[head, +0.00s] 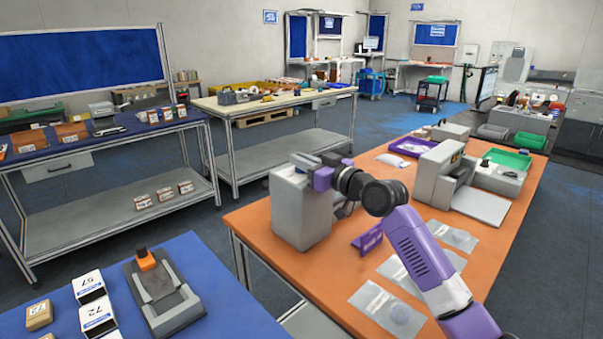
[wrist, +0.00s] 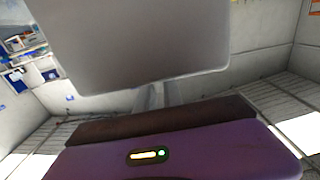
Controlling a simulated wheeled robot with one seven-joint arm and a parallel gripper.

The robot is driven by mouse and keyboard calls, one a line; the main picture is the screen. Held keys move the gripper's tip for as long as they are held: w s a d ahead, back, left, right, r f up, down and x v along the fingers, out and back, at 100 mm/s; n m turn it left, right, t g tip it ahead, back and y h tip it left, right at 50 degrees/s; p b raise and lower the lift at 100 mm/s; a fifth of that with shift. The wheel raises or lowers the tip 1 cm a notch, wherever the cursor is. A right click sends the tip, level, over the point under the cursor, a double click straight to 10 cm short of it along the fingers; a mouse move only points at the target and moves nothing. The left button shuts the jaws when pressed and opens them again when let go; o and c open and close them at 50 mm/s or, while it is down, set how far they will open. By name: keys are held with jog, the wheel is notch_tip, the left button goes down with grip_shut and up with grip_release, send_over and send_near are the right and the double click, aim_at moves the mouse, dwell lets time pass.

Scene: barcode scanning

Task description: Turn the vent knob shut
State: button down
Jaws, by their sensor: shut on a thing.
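A grey box-shaped machine (head: 288,215) stands at the left edge of the orange table. My gripper (head: 305,166) is at its top, with my purple and black wrist just to the right. In the wrist view a broad grey surface (wrist: 135,45) fills the upper middle, close in front of my purple gripper body. The narrow grey fingers (wrist: 160,95) reach towards it and are shut. The vent knob itself is hidden; the grip on it shows only as the fingers closed at the machine.
Clear bags (head: 388,308), a purple stand (head: 367,241) and a grey machine with a tray (head: 440,172) are on the orange table (head: 490,262). A purple tray (head: 408,146) and a green tray (head: 508,159) lie farther back. A blue table (head: 215,265) stands front left.

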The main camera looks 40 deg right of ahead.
jog(key=shift+f+y+b, duration=0.2)
jog(key=shift+y+b, duration=0.1)
jog(key=shift+b, duration=0.05)
dwell(0.3)
jog(key=c, duration=1.6)
grip_release()
jog(key=shift+o, duration=0.6)
jog(key=shift+r, duration=0.1)
jog(key=s+b, duration=0.1)
jog(key=s, duration=0.6)
jog(key=shift+s+d+b, duration=0.15)
jog(key=shift+s+b, duration=0.15)
jog(key=shift+s, duration=0.05)
